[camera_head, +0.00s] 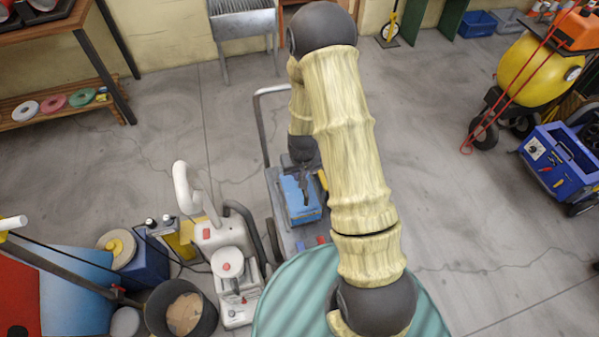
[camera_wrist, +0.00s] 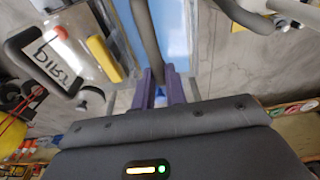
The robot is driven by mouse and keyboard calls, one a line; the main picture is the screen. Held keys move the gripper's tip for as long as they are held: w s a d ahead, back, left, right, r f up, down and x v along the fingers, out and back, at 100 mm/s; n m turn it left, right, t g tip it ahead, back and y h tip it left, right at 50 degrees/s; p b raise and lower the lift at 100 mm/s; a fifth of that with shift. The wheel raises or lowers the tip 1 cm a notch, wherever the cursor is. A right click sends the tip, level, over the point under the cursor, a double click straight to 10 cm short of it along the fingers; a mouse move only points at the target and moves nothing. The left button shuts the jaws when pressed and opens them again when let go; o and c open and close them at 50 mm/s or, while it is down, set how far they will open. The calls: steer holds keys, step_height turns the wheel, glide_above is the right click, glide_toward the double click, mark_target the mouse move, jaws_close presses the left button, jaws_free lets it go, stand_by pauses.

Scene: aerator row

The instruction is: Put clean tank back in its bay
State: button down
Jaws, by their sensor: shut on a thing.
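A blue tank (camera_head: 298,207) is at the trolley in the head view. My gripper (camera_head: 304,188) reaches down over it from the arm above. In the wrist view, the purple fingers of my gripper (camera_wrist: 160,92) are closed on a part in front of a light blue surface (camera_wrist: 178,35), which looks like the tank. The exact hold is partly hidden. A pale tank (camera_wrist: 62,62) with lettering that looks like DIRT, a red cap and a yellow bar is at the left. The bay cannot be made out.
The grey trolley (camera_head: 284,236) has a tall tube handle (camera_head: 264,125). A white machine (camera_head: 230,245) with a hose stands left of it. A black bin (camera_head: 184,310) and a blue box (camera_head: 148,255) stand further left. Floor (camera_head: 450,190) is clear at the right.

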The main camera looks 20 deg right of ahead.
steer(key=shift+w+f+b, duration=0.1)
steer(key=shift+f+b, duration=0.2)
steer(key=shift+f, duration=0.05)
steer(key=c, duration=1.3)
jaws_free()
steer(key=shift+c, duration=0.2)
steer(key=shift+s, duration=0.2)
step_height(320, 180, up, 17)
steer(key=s+b, duration=0.2)
steer(key=shift+s+r, duration=0.15)
steer(key=shift+s, duration=0.05)
steer(key=s+r, duration=0.4)
steer(key=s, duration=0.7)
steer(key=shift+s+t, duration=0.2)
steer(key=shift+t, duration=0.2)
